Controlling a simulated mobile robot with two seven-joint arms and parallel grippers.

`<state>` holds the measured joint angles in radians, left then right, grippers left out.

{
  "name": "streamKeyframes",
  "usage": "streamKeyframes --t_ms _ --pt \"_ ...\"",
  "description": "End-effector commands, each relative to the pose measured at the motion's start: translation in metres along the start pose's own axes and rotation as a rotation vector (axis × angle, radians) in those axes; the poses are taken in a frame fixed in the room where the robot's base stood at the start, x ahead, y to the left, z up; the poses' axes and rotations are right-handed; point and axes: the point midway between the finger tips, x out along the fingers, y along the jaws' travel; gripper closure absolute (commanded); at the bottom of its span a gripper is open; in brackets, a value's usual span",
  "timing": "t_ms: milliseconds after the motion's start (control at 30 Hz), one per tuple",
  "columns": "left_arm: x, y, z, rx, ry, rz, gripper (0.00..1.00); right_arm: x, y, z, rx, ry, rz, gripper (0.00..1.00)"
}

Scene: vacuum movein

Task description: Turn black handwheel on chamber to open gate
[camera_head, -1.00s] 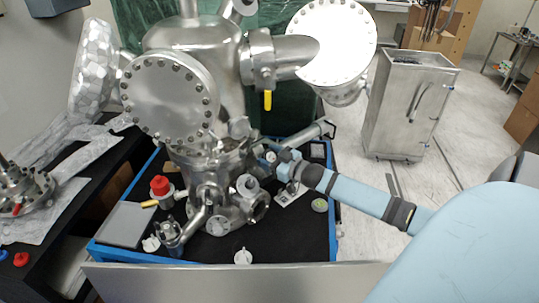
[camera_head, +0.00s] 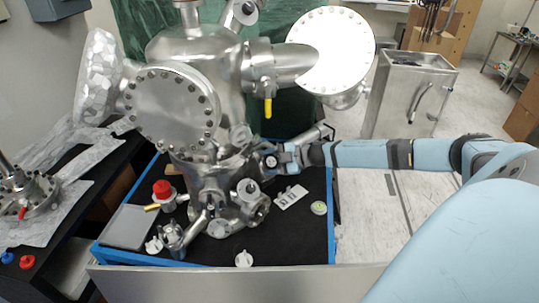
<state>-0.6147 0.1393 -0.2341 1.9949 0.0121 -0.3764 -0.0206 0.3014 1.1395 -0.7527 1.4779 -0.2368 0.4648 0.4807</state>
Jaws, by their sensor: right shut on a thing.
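The steel vacuum chamber (camera_head: 195,50) stands on a black-topped blue cart. My right gripper (camera_head: 274,158) is at the chamber's lower right side, at the small black handwheel (camera_head: 269,161). It is shut on the handwheel, which its fingers partly hide. My right arm reaches in from the right, nearly level. The gate itself cannot be made out. My left gripper is not in view.
The cart top (camera_head: 285,235) holds a red-capped valve (camera_head: 162,189), a grey plate (camera_head: 128,226) and small white parts (camera_head: 243,258). A steel tube (camera_head: 314,134) sticks out just above my gripper. A steel cabinet (camera_head: 402,95) stands behind on open floor.

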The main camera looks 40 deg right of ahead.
Motion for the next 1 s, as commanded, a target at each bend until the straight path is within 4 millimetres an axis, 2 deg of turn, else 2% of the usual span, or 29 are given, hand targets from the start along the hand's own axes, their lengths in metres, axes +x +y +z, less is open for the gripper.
streamKeyframes --t_ms 267,767,800,867,1000 --pt "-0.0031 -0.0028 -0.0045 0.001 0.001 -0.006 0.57 0.0002 0.0008 -0.0007 -0.061 0.000 -0.058 0.67" --pt "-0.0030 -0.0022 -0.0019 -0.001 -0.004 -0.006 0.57 0.0006 -0.0006 -0.0004 -0.072 0.001 -0.070 0.67" --pt "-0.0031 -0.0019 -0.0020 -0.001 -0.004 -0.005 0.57 0.0006 -0.0006 -0.0004 -0.071 0.001 -0.070 0.34" --pt "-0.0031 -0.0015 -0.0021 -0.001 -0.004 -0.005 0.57 0.0006 -0.0006 -0.0005 -0.071 0.001 -0.070 0.20" --pt "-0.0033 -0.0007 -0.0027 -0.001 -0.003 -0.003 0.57 0.0005 -0.0005 -0.0004 -0.071 0.001 -0.070 0.18"
